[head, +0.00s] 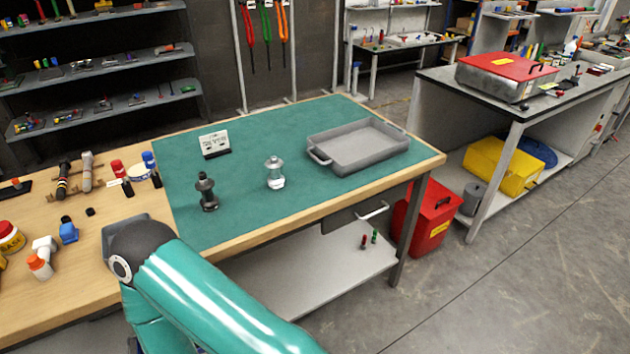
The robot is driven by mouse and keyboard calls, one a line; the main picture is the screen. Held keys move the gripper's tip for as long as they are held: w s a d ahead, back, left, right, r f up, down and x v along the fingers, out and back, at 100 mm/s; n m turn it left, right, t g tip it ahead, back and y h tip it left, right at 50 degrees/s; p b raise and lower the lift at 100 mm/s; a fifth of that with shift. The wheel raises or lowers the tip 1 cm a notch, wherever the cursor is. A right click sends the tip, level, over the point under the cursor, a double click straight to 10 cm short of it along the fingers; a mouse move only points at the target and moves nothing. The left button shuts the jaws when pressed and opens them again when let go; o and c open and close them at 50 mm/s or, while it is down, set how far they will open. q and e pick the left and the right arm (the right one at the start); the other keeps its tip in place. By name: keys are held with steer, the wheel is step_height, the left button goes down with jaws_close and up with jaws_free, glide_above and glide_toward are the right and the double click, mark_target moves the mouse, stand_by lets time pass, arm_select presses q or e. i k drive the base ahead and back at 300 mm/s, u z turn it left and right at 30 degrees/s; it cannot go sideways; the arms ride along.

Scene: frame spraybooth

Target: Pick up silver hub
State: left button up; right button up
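The silver hub (275,173) stands upright on the green mat (320,112) of the workbench, near the middle of the mat. A similar black hub (208,193) stands to its left and a little nearer to me. A teal link of my own arm reaches in from the bottom edge, with its dark joint over the wooden bench at the left. No gripper shows in the head view. Nothing touches the silver hub.
A grey tray (398,158) with handles lies right of the silver hub. A small sign (214,144) stands behind the black hub. Bottles, caps and tools crowd the wooden bench at left. A red bin (428,226) stands on the floor at the right.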

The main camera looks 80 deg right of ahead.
mark_target(276, 180)
steer(key=k, duration=1.2)
steer(key=z, duration=1)
steer(key=i, duration=1)
steer(key=z, duration=0.05)
